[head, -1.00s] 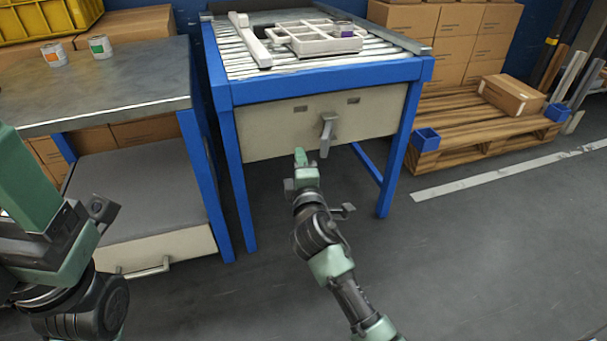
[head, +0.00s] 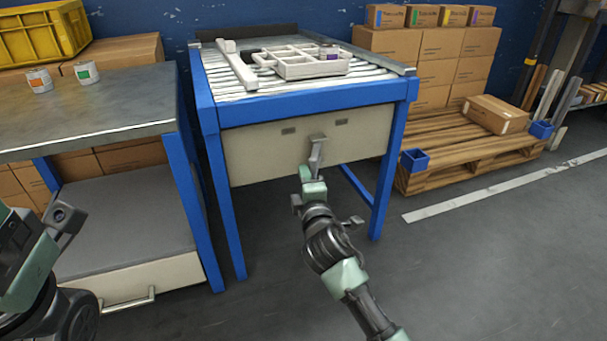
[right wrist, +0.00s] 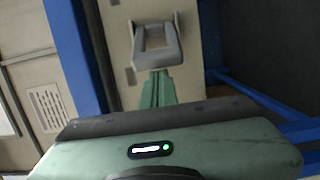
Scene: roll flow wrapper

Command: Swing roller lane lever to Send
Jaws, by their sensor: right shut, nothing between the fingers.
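The lever (head: 317,154) is a grey handle on a bracket on the beige front panel of the blue-framed roller lane. It hangs downward, slightly tilted. In the right wrist view it shows as a grey loop-shaped handle (right wrist: 158,52). My right gripper (head: 306,173) is shut and empty at the lever's lower end, just left of it in the head view. Its green fingers (right wrist: 157,88) reach the loop's lower edge in the right wrist view; I cannot tell whether they touch. Part of my left arm shows at the left edge, its fingers out of frame.
A white divided tray (head: 300,64) lies on the rollers. A grey-topped workbench (head: 100,108) with two small cans stands left of the lane. A wooden pallet (head: 445,155) with boxes is at the right. The floor in front is clear.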

